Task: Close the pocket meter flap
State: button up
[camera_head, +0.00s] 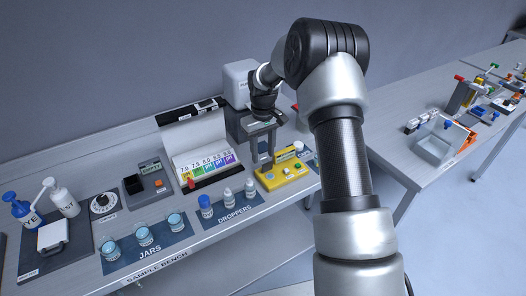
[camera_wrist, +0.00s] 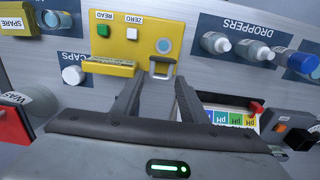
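The pocket meter is a yellow box (camera_head: 270,181) on the bench, below my gripper (camera_head: 264,157) in the head view. In the wrist view the meter (camera_wrist: 119,47) shows a green READ button, a white ZERO button and a round pale blue spot. A grey-framed square part (camera_wrist: 161,68) sits at its near right corner, and a yellow labelled bar (camera_wrist: 108,66) runs along its near left edge. I cannot tell which part is the flap or how it stands. My gripper (camera_wrist: 159,84) is open and empty, its two fingers apart near the meter's near edge.
Dropper bottles (camera_head: 227,195) stand left of the meter on a dark mat. A pH colour chart (camera_head: 207,170) stands behind them, and a white machine (camera_head: 238,82) stands at the back. Jars (camera_head: 143,236) are farther left. A small white cap (camera_wrist: 73,75) lies near the meter.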

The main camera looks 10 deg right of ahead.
jog(key=c, duration=0.8)
jog(key=shift+f, duration=0.1)
